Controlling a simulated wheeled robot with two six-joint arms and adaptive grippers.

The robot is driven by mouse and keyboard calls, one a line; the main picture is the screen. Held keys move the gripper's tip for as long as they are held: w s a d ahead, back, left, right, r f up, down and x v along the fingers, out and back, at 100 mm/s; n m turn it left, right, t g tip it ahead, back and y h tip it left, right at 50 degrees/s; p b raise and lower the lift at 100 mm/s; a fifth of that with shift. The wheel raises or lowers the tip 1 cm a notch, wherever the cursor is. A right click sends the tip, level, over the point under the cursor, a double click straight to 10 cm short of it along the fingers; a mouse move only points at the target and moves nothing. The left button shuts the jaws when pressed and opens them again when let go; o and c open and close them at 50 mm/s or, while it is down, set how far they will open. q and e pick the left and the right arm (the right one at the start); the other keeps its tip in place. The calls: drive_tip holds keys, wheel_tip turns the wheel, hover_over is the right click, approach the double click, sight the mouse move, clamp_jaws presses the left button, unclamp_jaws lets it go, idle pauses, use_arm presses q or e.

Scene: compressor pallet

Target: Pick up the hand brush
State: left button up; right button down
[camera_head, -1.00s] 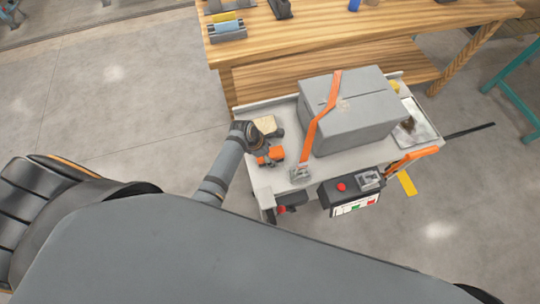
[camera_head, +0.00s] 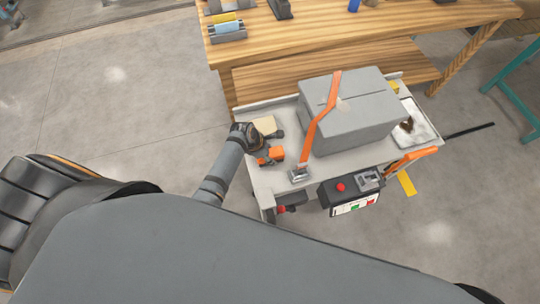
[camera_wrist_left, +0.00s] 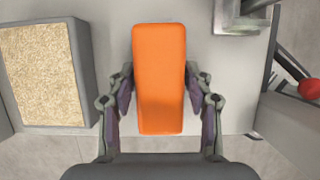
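An orange, smooth, rounded block (camera_head: 271,155), which I take to be the hand brush, lies on the light grey cart top (camera_head: 262,181). In the left wrist view the orange block (camera_wrist_left: 159,80) lies lengthwise between my left fingers, and its underside is hidden. My left gripper (camera_head: 262,144) is low over the cart's left end. In the left wrist view my left gripper (camera_wrist_left: 160,80) has one finger on each long side of the block. A narrow gap shows beside the pads, and I see no clear grip. My right gripper is not in view.
A tan-topped grey block (camera_wrist_left: 40,72) lies close to the left of the orange one. A big grey box (camera_head: 360,115) with an orange strap (camera_head: 316,122) stands on the cart to the right. A control box with a red button (camera_head: 341,187) hangs in front. A wooden bench (camera_head: 300,40) stands behind.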

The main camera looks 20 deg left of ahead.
use_arm(q)
drive_tip(key=c, duration=0.7)
drive_tip(key=shift+o, duration=0.2)
wheel_tip(320, 180, up, 11)
drive_tip(key=shift+f+p, duration=0.2)
drive_tip(key=shift+p, duration=0.1)
drive_tip(key=o, duration=0.5)
drive_tip(key=c, duration=0.3)
drive_tip(key=shift+w, duration=0.1)
